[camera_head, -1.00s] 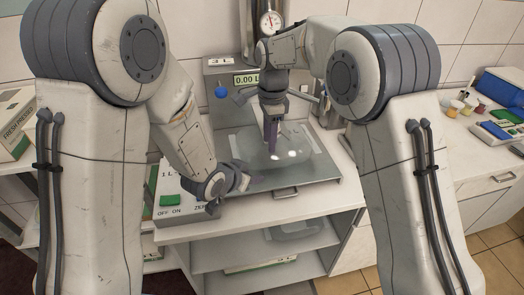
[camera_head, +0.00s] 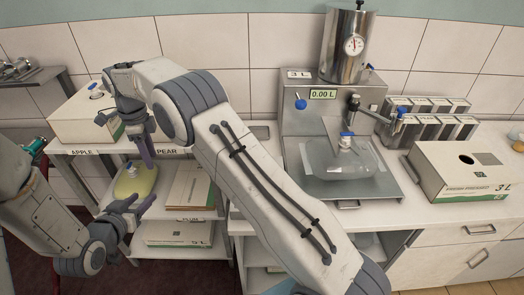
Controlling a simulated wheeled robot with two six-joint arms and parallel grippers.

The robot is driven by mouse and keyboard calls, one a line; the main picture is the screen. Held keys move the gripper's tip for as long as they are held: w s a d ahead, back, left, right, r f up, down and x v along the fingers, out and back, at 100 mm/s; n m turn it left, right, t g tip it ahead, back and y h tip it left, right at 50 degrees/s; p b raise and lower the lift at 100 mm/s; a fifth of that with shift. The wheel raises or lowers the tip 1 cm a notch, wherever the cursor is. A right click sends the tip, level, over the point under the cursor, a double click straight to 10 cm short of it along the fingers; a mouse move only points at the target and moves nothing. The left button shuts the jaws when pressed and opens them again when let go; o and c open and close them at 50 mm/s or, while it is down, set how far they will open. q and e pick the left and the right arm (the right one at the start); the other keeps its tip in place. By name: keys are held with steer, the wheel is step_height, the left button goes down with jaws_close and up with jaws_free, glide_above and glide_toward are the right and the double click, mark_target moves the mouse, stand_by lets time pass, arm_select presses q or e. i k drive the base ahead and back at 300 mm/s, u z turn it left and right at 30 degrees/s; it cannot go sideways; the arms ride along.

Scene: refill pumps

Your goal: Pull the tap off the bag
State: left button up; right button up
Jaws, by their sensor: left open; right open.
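A yellow-green bag (camera_head: 136,183) lies on the left rack, below the APPLE and PEAR labels. A small white and blue tap (camera_head: 131,167) is on its upper part. My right gripper (camera_head: 139,146) is open and points down just above the bag, close to the tap. My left gripper (camera_head: 141,208) is open in front of the bag's lower edge and hides part of it. I cannot tell whether either gripper touches the bag. A second, clear bag (camera_head: 345,163) with a blue-topped fitting lies on the filling station's tray.
A white box (camera_head: 85,120) stands on the rack's top, left of my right gripper. Flat cartons (camera_head: 193,187) fill the shelf right of the bag. The filling station (camera_head: 300,125) and a FRESH PRESSED box (camera_head: 470,172) stand on the right counter. My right arm crosses the middle.

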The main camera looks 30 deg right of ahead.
mark_target(319, 159)
steer(key=u, duration=1.6)
steer(key=k, duration=2.05)
steer(key=z, duration=1.9)
steer(key=i, duration=1)
